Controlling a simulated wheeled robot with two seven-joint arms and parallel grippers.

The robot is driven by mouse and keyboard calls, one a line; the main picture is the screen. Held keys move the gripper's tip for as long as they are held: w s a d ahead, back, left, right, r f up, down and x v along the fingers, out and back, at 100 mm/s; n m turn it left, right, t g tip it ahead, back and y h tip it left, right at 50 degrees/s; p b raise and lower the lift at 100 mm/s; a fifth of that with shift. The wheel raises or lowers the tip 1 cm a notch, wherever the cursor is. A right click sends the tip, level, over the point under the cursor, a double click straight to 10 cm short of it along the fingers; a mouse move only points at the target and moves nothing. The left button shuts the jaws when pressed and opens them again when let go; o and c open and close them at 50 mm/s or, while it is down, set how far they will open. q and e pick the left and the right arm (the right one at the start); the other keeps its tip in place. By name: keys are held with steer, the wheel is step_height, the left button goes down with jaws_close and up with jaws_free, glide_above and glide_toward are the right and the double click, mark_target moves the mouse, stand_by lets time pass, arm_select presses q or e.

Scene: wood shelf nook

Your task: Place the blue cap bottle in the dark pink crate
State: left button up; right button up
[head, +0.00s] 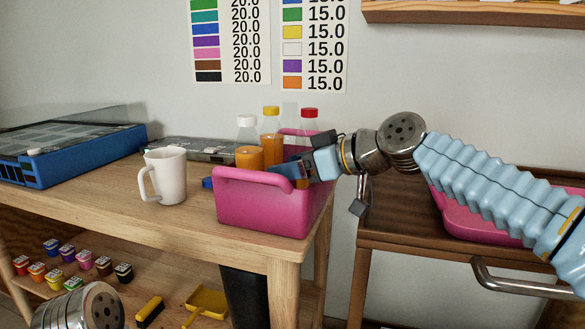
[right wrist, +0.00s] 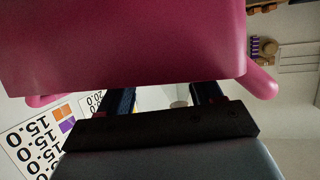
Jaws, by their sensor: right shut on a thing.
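The dark pink crate (head: 262,205) stands at the right end of the wooden table. Inside it are bottles with a white cap (head: 247,121), a yellow cap (head: 270,111) and a red cap (head: 309,113), plus an orange item (head: 249,158). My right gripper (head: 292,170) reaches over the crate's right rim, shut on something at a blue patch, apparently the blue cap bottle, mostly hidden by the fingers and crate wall. My left gripper is out of view.
A white mug (head: 165,176) stands left of the crate, and a small blue thing (head: 207,183) lies between them. A blue case (head: 70,155) is at the far left. Another pink crate (head: 480,222) sits on the dark table, partly behind my right arm.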

steer(key=shift+f+b, duration=0.6)
steer(key=shift+b, duration=0.1)
steer(key=o, duration=1.3)
steer(key=shift+c, duration=0.2)
steer(key=shift+d+r+p, duration=0.1)
steer(key=shift+r+p, duration=0.8)
steer(key=shift+p, duration=0.2)
steer(key=shift+s+d+b, duration=0.5)
steer(key=shift+d+b, duration=0.2)
steer(key=shift+d, duration=0.2)
steer(key=b+v, duration=0.1)
steer(key=v, duration=0.8)
steer(key=shift+s+d+r, duration=0.2)
steer(key=shift+d+r, duration=0.05)
